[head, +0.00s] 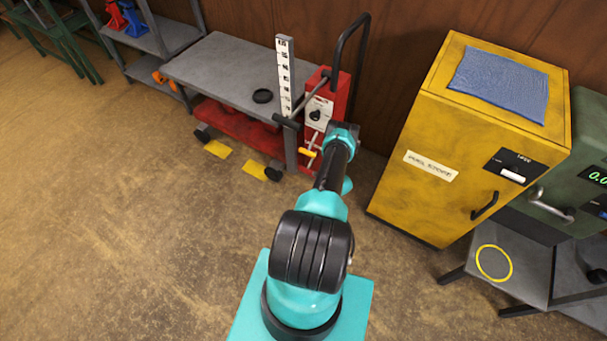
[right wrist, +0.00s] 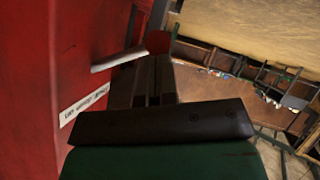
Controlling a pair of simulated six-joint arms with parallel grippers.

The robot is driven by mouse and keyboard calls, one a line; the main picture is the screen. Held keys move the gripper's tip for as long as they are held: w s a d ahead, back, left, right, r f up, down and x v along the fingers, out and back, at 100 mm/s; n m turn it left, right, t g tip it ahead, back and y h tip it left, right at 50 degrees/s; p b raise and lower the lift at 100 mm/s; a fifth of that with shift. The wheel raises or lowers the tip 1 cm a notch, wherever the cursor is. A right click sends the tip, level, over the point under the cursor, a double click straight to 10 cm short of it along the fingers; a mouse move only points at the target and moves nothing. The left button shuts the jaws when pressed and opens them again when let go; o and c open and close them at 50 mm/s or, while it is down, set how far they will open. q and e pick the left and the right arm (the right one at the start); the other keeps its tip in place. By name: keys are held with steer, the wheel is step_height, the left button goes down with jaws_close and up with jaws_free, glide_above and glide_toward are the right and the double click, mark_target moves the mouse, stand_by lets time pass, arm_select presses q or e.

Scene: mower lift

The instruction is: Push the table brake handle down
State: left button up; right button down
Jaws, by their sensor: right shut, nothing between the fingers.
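The grey lift table (head: 222,70) stands at the back with a red pump unit (head: 341,98) at its right end. A grey rod with a black grip (head: 286,122) reaches out from the unit. Below it is a small lever with a yellow end (head: 307,153); I cannot tell for sure which part is the brake handle. My right gripper (head: 340,130) is in front of the red unit. In the right wrist view its dark fingers (right wrist: 153,82) are shut and empty, beside a pale metal lever (right wrist: 117,58) and the red panel (right wrist: 35,70). My left gripper is not in view.
Yellow pedals (head: 217,149) show by the table's wheels. A yellow cabinet (head: 416,198) stands to the right. The floor (head: 120,220) at left is clear.

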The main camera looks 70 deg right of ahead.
steer(key=shift+d+f, duration=0.1)
stand_by(0.5)
steer(key=shift+w, duration=0.1)
steer(key=w+r+v, duration=0.1)
steer(key=r+v, duration=0.1)
steer(key=v, duration=1.1)
steer(key=shift+w+r, duration=0.15)
steer(key=shift+w, duration=0.1)
steer(key=shift+w, duration=0.1)
